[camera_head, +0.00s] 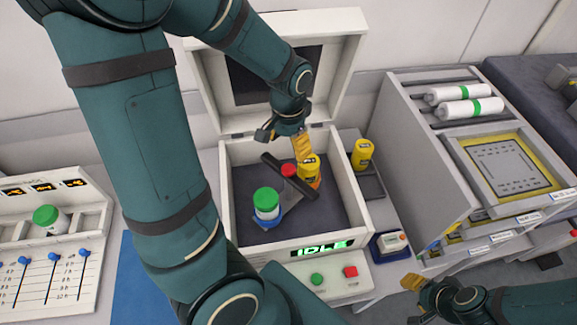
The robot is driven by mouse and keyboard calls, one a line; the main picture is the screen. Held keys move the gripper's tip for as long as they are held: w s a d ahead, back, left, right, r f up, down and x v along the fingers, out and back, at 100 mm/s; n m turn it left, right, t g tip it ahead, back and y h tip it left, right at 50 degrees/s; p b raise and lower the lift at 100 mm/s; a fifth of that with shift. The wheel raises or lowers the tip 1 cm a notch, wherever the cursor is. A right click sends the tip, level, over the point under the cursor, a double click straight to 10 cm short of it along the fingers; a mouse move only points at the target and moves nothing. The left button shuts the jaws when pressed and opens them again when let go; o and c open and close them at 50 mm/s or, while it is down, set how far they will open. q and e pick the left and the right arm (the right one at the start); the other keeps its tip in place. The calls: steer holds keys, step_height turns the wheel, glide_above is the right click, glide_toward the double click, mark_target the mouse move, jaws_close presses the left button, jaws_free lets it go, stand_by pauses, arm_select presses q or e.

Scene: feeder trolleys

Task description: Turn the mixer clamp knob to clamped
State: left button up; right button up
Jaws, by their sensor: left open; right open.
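The mixer is a white box (229,196) with its lid (349,62) raised and a lit green IDLE display (322,248). Inside, a red clamp knob (289,170) sits at the middle of a dark diagonal bar (304,187). A green-capped white jar (266,204) stands in a blue holder in front-left of the knob. My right gripper (412,301) is open and empty at the lower right, outside the box.
Another yellow bottle (362,153) stands right of the box. A green button (316,279) and red button (350,271) are on the mixer's front. A slider panel (48,270) holding a green-capped jar is at left. A grey trolley (420,150) with white rolls stands at right.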

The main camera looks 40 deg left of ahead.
mark_target(289, 168)
arm_select(q)
step_height(289, 168, down, 10)
steer(key=shift+r+b, duration=0.15)
steer(key=shift+b, duration=0.6)
steer(key=shift+w, duration=0.1)
jaws_close()
